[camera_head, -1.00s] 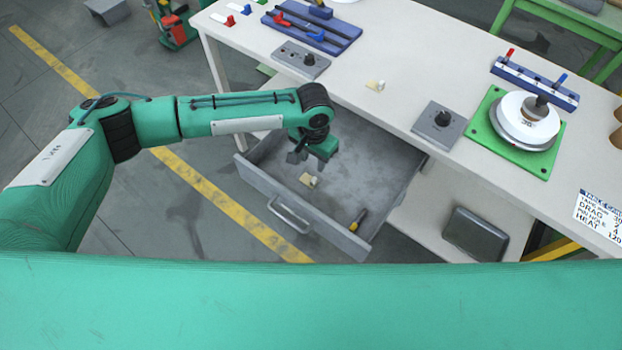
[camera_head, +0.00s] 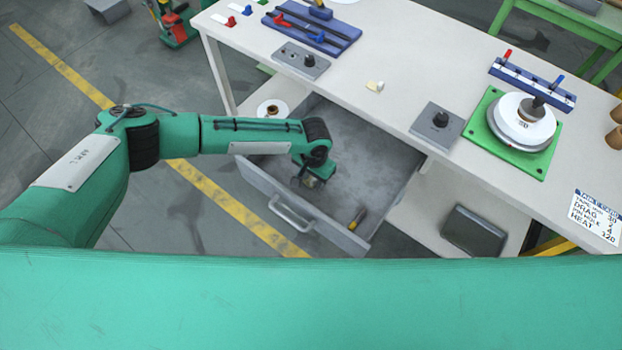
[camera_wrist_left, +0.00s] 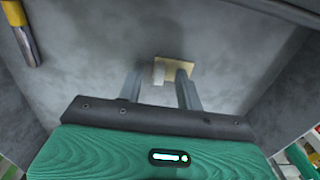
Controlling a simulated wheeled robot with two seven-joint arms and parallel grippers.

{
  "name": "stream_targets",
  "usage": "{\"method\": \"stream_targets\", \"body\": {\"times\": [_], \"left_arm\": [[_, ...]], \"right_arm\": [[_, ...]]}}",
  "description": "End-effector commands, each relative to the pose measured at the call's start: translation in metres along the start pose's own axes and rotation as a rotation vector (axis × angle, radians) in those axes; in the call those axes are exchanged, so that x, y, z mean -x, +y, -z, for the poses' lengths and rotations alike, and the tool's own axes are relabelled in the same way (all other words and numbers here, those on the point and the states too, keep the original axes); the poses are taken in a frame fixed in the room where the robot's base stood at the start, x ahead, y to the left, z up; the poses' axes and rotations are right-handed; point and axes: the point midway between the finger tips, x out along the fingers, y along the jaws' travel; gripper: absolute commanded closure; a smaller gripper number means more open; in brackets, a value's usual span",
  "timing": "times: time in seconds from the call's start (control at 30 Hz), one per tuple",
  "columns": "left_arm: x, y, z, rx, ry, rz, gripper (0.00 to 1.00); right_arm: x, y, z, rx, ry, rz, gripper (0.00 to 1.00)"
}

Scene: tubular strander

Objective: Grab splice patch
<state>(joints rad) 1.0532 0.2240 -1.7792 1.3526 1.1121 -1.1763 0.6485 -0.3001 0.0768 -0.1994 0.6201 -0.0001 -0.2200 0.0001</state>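A tan splice patch with a small white block on it (camera_wrist_left: 176,68) lies on the floor of the open grey drawer (camera_head: 390,180), shown in the left wrist view. My left gripper (camera_wrist_left: 159,76) is open, its two fingers apart, with the white block between or just beyond the fingertips; I cannot tell if they touch it. In the head view my left gripper (camera_head: 309,181) points down into the drawer and largely hides the patch. A similar small cream piece (camera_head: 375,86) lies on the white tabletop. My right gripper is not in view.
A yellow-handled tool (camera_head: 357,219) lies in the drawer; it also shows in the left wrist view (camera_wrist_left: 24,38). The drawer's front wall with its handle (camera_head: 290,214) and its side walls surround the gripper. The table edge overhangs the drawer's back.

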Motion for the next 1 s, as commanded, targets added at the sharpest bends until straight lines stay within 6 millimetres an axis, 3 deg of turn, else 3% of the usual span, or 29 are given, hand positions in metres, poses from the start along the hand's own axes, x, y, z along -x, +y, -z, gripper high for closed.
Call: {"method": "stream_targets", "body": {"times": [0.03, 0.17, 0.67, 0.87, 1.0], "left_arm": [[0.0, 0.0, 0.0, 0.0, 0.0, 0.0, 0.73], [0.0, 0.0, 0.0, 0.0, 0.0, 0.0, 0.99], [0.009, 0.0, 0.0, 0.0, 0.001, -0.001, 1.0], [0.044, -0.001, 0.001, 0.0, 0.004, -0.001, 1.0], [0.085, -0.001, 0.001, -0.002, 0.005, 0.0, 1.0]], "right_arm": [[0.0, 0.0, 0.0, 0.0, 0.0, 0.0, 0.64], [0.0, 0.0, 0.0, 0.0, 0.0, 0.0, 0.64], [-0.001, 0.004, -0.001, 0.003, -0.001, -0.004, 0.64], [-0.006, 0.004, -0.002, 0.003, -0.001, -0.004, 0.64], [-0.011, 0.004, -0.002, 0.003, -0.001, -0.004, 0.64]]}}
